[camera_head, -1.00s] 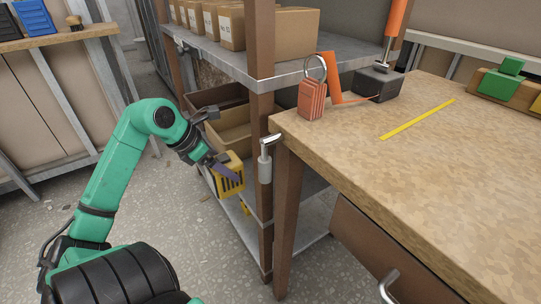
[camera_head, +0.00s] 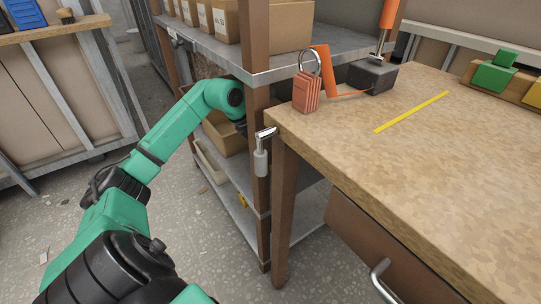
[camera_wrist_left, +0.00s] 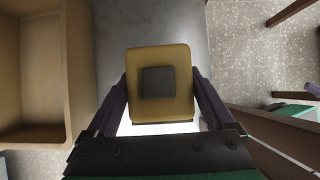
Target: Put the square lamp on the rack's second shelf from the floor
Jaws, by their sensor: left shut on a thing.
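The square lamp (camera_wrist_left: 160,55) shows in the left wrist view as a yellow block with rounded corners and a dark square in its middle. My left gripper (camera_wrist_left: 160,88) is shut on it, one finger on each side. A bright glow shows at the lamp's near edge. A grey shelf surface (camera_wrist_left: 112,35) lies behind the lamp; I cannot tell whether the lamp touches it. In the head view my left arm reaches into the rack (camera_head: 263,225), and its post and the arm hide the gripper and lamp. My right gripper is not in view.
A brown open bin (camera_wrist_left: 68,75) stands left of the lamp in the left wrist view. Cardboard boxes (camera_head: 278,28) stand on the grey shelf above my arm. A wooden workbench (camera_head: 400,140) with a padlock-like orange block (camera_head: 306,92) is close on the right.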

